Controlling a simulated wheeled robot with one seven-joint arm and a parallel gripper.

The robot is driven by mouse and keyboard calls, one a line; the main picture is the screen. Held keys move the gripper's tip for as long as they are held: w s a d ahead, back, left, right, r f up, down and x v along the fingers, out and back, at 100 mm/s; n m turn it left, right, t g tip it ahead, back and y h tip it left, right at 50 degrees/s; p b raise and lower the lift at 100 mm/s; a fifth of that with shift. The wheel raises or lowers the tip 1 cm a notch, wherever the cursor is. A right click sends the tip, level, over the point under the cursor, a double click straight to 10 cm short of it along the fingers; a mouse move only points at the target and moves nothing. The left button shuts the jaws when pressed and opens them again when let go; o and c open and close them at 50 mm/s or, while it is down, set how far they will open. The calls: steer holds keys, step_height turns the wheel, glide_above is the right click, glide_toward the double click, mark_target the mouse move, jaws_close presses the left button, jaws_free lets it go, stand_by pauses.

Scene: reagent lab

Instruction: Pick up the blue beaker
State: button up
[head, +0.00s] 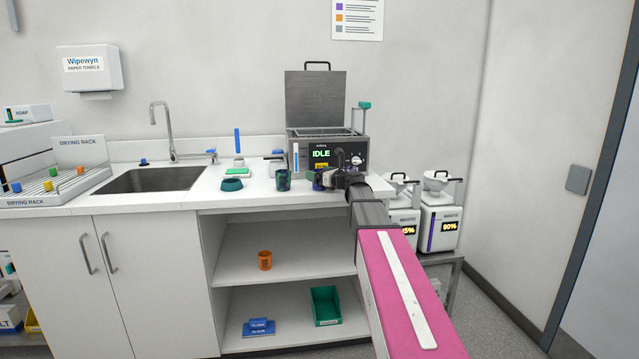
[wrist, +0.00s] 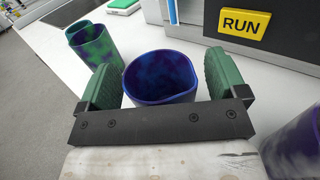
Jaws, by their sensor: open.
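The blue beaker (wrist: 160,90), mottled dark blue and purple with an open top, stands upright on the counter in the wrist view. My gripper (wrist: 160,73) is open, with one green finger on each side of the beaker. Whether the fingers touch it I cannot tell. In the head view the beaker (head: 318,180) is partly hidden behind my gripper (head: 334,179), near the counter's front edge and in front of the grey bath.
A green-and-blue beaker (wrist: 92,47) stands close by on the left, also in the head view (head: 283,180). A purple-blue vessel (wrist: 295,150) is at lower right in the wrist view. The bath (head: 327,150) with its IDLE display stands behind. A teal ring (head: 232,184) lies further left.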

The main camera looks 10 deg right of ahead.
steer(key=c, duration=1)
steer(key=shift+r, duration=0.1)
